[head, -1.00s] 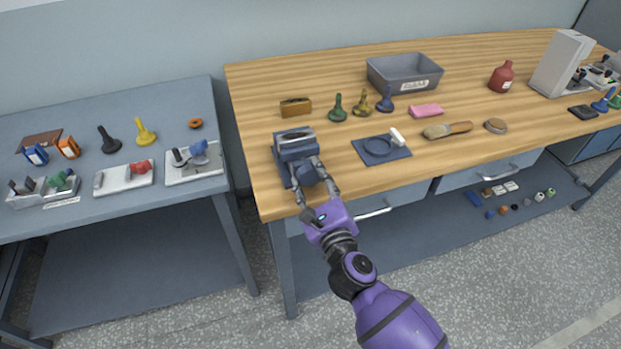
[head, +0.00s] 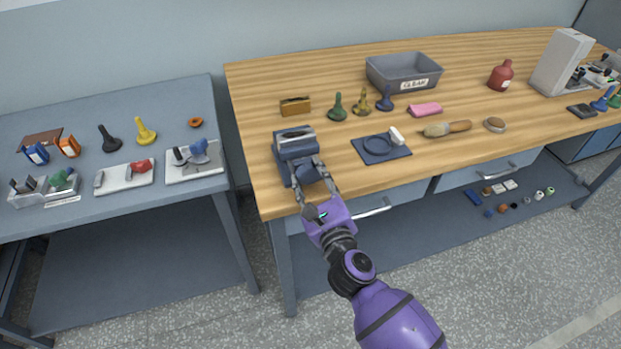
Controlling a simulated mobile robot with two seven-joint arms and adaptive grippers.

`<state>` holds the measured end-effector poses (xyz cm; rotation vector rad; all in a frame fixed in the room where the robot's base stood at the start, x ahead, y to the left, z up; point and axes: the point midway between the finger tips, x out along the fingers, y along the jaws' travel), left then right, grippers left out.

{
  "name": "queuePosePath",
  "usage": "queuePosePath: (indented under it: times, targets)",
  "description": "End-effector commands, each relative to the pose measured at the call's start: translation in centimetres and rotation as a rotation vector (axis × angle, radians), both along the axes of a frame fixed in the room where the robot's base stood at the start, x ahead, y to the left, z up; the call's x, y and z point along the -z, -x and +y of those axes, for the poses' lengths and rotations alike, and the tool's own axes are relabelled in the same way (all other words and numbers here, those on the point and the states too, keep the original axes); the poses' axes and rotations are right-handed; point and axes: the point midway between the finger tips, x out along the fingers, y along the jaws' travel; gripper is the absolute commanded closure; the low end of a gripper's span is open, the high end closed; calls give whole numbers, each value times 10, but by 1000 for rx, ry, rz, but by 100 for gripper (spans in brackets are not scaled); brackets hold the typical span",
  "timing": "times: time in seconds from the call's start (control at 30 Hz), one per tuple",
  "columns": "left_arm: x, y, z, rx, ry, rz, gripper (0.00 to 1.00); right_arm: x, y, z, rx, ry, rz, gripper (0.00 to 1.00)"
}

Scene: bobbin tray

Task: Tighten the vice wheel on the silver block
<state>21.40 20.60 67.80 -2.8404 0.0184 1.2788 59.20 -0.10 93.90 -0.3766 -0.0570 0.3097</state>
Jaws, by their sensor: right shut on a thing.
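The blue-grey vice (head: 294,143) stands at the front left corner of the wooden bench (head: 262,190). The silver block (head: 296,134) sits in the top of the vice, between its jaws. My right gripper (head: 311,182) reaches in from the front. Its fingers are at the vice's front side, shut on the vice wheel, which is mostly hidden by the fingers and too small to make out. My left gripper is out of view.
Right of the vice lies a dark blue square mat (head: 382,149) with a ring and a white piece. A brown block (head: 295,107), several stamp-like tools and a grey bin (head: 404,72) stand behind. A grey side table (head: 60,225) with small tools is at the left, across a gap.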

Motion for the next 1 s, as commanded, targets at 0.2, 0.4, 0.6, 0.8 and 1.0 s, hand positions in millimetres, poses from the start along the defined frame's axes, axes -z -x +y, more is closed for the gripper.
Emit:
queuePosePath:
  times: [0.2, 0.4, 0.6, 0.8, 1.0]
  targets:
    - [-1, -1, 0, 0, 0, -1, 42, -5, 0, 4, -8, -7, -7, 86]
    - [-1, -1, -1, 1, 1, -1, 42, -5, 0, 4, -8, -7, -8, 51]
    - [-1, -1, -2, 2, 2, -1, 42, -3, 0, 2, -5, -4, -5, 42]
    - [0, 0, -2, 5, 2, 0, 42, -2, 2, 1, -2, -2, -3, 42]
    - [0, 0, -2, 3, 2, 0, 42, 0, 25, -7, -1, -1, 0, 42]
